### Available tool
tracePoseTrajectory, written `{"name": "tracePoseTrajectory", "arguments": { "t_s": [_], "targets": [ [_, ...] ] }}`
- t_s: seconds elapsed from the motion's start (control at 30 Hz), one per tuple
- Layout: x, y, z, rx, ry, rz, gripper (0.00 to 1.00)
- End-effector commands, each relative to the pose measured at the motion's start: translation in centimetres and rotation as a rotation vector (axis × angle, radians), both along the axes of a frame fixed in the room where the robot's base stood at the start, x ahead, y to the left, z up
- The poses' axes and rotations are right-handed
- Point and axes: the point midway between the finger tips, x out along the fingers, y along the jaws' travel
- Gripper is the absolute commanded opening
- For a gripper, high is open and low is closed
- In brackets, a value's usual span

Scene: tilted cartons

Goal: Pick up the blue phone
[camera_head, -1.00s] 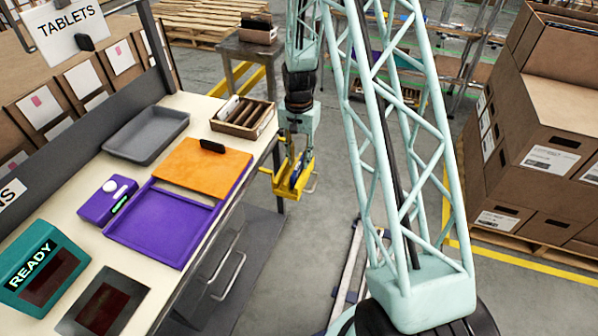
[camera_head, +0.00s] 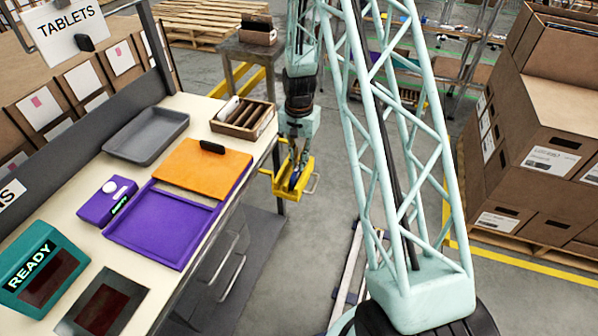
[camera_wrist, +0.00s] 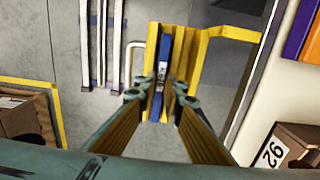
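The blue phone (camera_wrist: 160,77) stands on edge in a yellow holder (camera_wrist: 183,55) beside the workbench. In the head view the phone (camera_head: 295,178) is a small dark blue shape in the yellow holder (camera_head: 289,194), partly covered by my gripper. My gripper (camera_wrist: 163,90) is over the holder, with one finger on each side of the phone. The fingers are apart, with narrow gaps to the phone; whether either fingertip touches it is hard to see. The gripper also shows in the head view (camera_head: 294,166).
The bench to the left holds a purple tray (camera_head: 165,228), an orange board (camera_head: 190,171), a grey tray (camera_head: 146,153) and a slotted wooden box (camera_head: 235,127). Stacked cartons (camera_head: 540,110) stand on the right.

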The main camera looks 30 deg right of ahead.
Motion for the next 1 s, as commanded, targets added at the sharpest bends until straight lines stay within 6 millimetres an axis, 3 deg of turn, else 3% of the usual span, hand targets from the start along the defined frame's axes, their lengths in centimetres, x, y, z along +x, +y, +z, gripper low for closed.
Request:
{"name": "tracePoseTrajectory", "arguments": {
  "t_s": [0.57,1.0],
  "targets": [
    [0.0,0.0,0.7,0.0,0.0,0.0,0.0],
    [0.1,0.0,5.4,-0.001,-0.002,0.0,0.0]
  ]
}}
